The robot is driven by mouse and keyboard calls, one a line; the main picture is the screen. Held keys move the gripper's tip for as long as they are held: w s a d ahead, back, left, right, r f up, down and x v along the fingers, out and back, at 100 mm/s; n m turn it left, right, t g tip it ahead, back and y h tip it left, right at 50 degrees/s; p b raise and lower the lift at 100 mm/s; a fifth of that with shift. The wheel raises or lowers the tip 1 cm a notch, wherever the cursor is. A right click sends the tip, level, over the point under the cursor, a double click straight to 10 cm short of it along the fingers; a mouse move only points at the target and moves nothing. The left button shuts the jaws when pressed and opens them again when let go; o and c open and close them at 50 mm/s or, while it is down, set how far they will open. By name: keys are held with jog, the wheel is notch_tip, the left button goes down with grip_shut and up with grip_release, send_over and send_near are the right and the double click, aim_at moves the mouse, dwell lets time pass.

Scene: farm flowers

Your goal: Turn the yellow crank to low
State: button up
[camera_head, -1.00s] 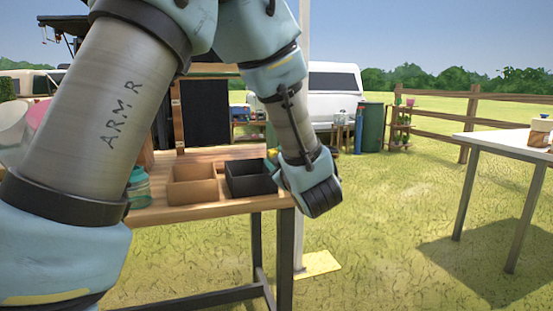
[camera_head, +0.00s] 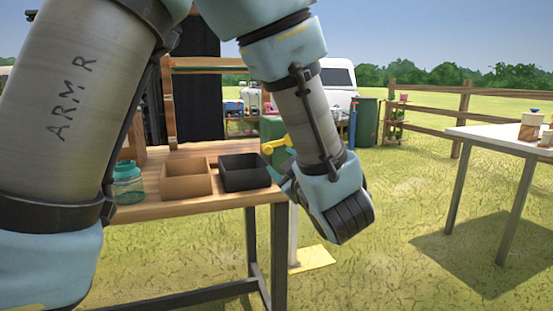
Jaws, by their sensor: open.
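A small yellow handle, which looks like the yellow crank (camera_head: 277,144), shows just beyond the right back corner of the wooden table, close to the left of my arm's end. It is partly hidden, and I cannot read its setting. My gripper (camera_head: 287,180) is at the end of the arm, just below the yellow handle in the picture. My wrist hides most of its jaws, and I see nothing held in them. I cannot tell whether it touches the crank.
The wooden table (camera_head: 225,202) carries a teal jar (camera_head: 128,184), a brown box (camera_head: 187,188) and a black box (camera_head: 244,180). A yellow base plate (camera_head: 314,258) lies on the grass. A white table (camera_head: 490,136) stands at right.

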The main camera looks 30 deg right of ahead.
jog(key=shift+s+a, duration=0.1)
jog(key=shift+s, duration=0.45)
